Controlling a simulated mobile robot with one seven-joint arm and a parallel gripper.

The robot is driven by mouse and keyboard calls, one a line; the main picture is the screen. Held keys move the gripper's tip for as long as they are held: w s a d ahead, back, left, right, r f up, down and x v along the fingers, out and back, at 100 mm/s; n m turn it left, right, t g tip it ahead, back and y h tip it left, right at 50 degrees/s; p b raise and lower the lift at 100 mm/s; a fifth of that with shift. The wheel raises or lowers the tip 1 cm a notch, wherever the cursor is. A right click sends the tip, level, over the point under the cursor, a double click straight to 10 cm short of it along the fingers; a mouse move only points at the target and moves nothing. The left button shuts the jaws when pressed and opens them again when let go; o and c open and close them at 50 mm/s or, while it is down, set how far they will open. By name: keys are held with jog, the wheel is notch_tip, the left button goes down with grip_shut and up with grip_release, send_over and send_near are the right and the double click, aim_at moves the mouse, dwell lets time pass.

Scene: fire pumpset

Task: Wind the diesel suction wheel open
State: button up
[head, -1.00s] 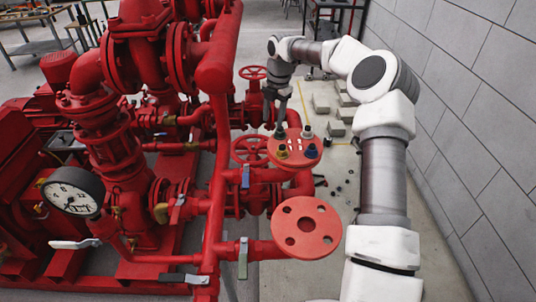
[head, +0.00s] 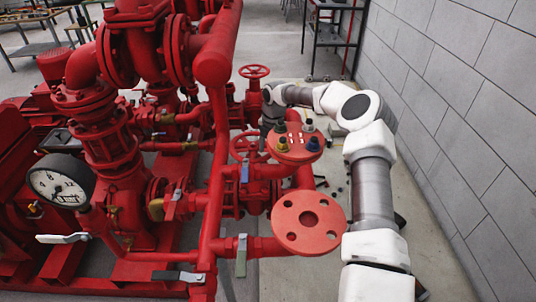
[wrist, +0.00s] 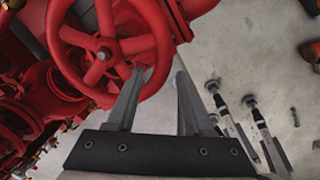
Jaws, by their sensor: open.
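In the wrist view a red spoked handwheel (wrist: 103,43) fills the upper left. My gripper (wrist: 158,72) is open, with two grey fingers apart and nothing held. The left finger's tip overlaps the wheel's lower right rim; I cannot tell whether it touches. The right finger is beside the rim. In the head view two red handwheels show, a farther one (head: 254,71) and a nearer one (head: 244,148). The nearer one is partly hidden by pipework. My gripper is hidden there behind the capped flange. No readable label shows which wheel is the diesel suction one.
A flange with coloured caps (head: 296,143) and a bare round flange (head: 308,223) stand between the head camera and the wrist. A red vertical pipe (head: 216,130) is to the left. A grey block wall (head: 470,130) runs along the right. Small parts lie on the floor.

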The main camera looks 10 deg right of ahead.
jog(key=shift+f, duration=0.65)
grip_shut()
dwell(1.0)
